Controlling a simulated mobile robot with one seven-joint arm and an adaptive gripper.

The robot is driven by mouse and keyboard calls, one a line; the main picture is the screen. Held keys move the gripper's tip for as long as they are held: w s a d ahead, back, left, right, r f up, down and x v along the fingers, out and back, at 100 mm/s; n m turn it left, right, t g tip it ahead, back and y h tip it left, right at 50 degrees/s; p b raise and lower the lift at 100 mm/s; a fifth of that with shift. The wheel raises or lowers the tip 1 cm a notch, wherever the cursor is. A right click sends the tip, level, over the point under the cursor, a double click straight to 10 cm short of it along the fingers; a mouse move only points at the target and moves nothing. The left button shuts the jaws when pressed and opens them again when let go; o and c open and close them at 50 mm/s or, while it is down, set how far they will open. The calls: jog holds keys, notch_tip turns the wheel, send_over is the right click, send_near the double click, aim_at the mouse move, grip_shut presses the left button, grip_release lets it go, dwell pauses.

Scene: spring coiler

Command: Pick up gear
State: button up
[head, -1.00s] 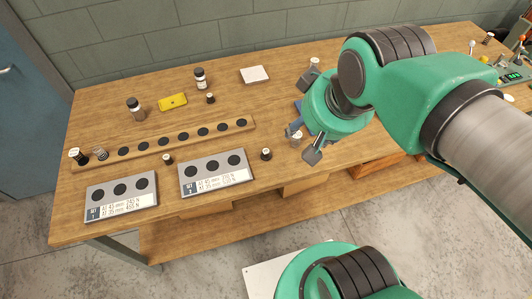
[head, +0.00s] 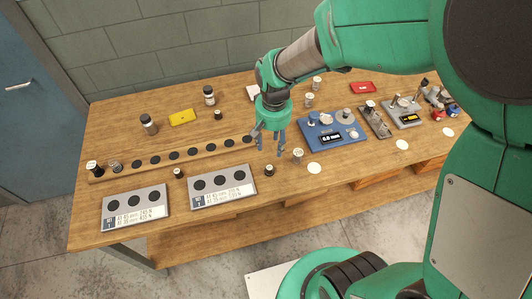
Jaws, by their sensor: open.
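My gripper (head: 268,150) points down over the middle of the wooden bench, with its fingers apart and nothing seen between them. A dark small cylinder with a pale top (head: 269,170) stands just in front of the fingers. A metallic cylinder (head: 298,156) stands close to their right. A blue device (head: 353,133) with a display lies further right and carries pale round parts (head: 326,118). I cannot tell for sure which small part is the gear. The gripper hides part of the bench behind it.
A wooden rack (head: 125,167) with several dark round spots runs along the left. Two grey labelled trays (head: 150,213) (head: 238,186) lie near the front edge. Metal fixtures (head: 404,110) crowd the right.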

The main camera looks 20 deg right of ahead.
jog(key=shift+w+a+f, duration=0.1)
jog(key=shift+w+f, duration=0.05)
jog(key=shift+f, duration=0.45)
jog(key=shift+w+a+f, duration=0.1)
jog(key=shift+f, duration=0.45)
jog(key=b, duration=0.1)
send_over(270, 168)
jog(key=shift+w+f, duration=0.1)
jog(key=shift+f, duration=4.2)
jog(key=shift+f, duration=0.1)
jog(key=shift+f+b, duration=0.9)
jog(key=shift+f, duration=1.6)
grip_shut()
